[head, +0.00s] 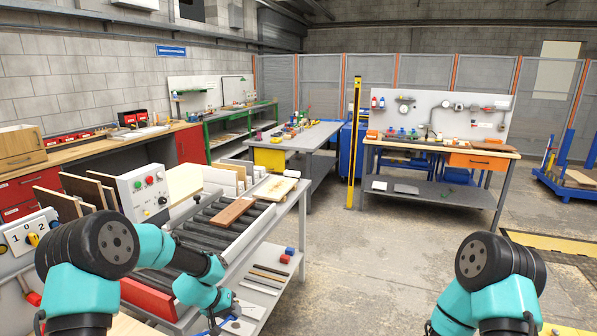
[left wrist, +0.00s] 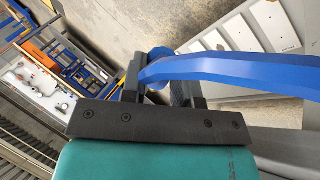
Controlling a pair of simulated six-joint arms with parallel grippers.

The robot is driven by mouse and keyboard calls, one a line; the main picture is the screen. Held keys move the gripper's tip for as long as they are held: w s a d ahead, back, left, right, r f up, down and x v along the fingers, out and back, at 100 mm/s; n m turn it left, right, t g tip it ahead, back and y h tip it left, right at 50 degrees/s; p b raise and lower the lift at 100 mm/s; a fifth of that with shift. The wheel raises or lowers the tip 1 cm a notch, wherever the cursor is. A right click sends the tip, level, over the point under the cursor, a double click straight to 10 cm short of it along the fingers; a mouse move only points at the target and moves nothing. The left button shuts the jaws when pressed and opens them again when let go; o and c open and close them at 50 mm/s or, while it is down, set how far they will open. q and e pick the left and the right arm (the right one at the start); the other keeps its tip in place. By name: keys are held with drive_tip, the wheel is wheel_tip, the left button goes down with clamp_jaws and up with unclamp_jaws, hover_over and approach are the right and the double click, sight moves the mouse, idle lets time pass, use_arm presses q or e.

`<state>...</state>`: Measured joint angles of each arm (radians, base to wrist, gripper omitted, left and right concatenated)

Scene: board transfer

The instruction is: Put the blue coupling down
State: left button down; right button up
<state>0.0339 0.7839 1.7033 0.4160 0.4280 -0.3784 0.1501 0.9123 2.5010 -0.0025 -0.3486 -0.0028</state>
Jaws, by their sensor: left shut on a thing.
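In the left wrist view my left gripper (left wrist: 164,68) is shut on a blue thing, which I take to be the blue coupling (left wrist: 158,54). A rounded blue part shows between the dark fingers, and a long blue bar (left wrist: 240,70) runs from there to the right edge. I cannot tell whether the two are one piece. In the head view my left arm reaches down at the lower left, beside the roller table; its gripper is mostly cut off by the bottom edge. My right gripper is out of view; only its arm shows at the lower right.
The roller table (head: 258,228) carries a brown board (head: 232,212). Its lower shelf holds strips and small blue and red blocks (head: 288,253). A workbench (head: 437,146) with a pegboard stands at the back right. The floor (head: 350,270) between my arms is clear.

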use_arm(q)
drive_tip(key=shift+s+f+m+g, duration=0.3)
drive_tip(key=shift+s+f+m, duration=0.5)
drive_tip(key=shift+s+f, duration=0.3)
drive_tip(key=shift+r, duration=0.15)
